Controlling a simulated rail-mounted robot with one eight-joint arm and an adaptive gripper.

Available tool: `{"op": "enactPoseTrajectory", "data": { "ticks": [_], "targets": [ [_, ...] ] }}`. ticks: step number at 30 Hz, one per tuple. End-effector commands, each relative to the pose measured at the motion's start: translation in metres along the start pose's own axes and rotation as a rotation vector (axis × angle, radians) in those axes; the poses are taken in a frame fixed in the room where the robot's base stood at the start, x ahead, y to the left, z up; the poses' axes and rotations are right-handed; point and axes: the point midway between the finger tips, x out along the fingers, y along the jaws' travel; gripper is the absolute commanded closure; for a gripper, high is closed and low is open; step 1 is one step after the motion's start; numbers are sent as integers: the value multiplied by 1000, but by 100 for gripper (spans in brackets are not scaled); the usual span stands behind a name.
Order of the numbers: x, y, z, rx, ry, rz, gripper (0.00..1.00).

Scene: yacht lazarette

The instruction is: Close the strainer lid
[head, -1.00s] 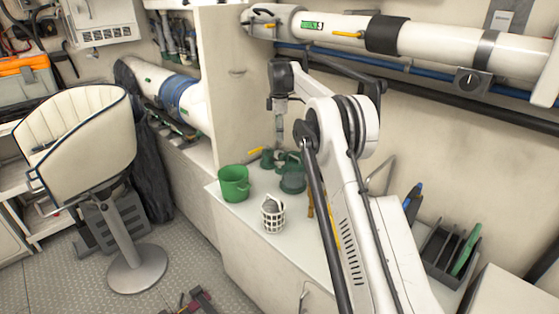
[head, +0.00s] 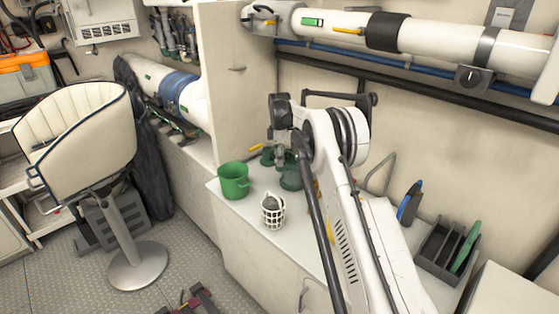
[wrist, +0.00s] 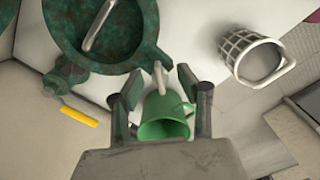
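The strainer (head: 291,181) is a dark green body on the white counter, partly hidden behind my arm in the head view. In the wrist view a large round mottled green strainer part (wrist: 75,35) fills the upper left, with a pale bar across it. I cannot tell whether this is the lid or the open bowl. My gripper (wrist: 160,85) is open, its fingers spread on either side of a small pale piece at the green part's lower edge. Contact is not clear. In the head view my gripper (head: 280,153) is low over the strainer, partly hidden.
A green bucket (head: 233,182) stands left on the counter; in the wrist view it shows beyond my fingers. A white basket (head: 273,212) stands in front. A yellow-handled valve (wrist: 78,116) is beside the strainer. A dark rack (head: 445,250) is at right.

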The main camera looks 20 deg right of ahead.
Motion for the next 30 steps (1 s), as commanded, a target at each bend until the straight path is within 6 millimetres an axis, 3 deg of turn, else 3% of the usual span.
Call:
{"op": "enactPoseTrajectory", "data": {
  "ticks": [11,20,30],
  "targets": [
    [7,0,0,0,0,0,64],
    [7,0,0,0,0,0,100],
    [7,0,0,0,0,0,100]
  ]
}}
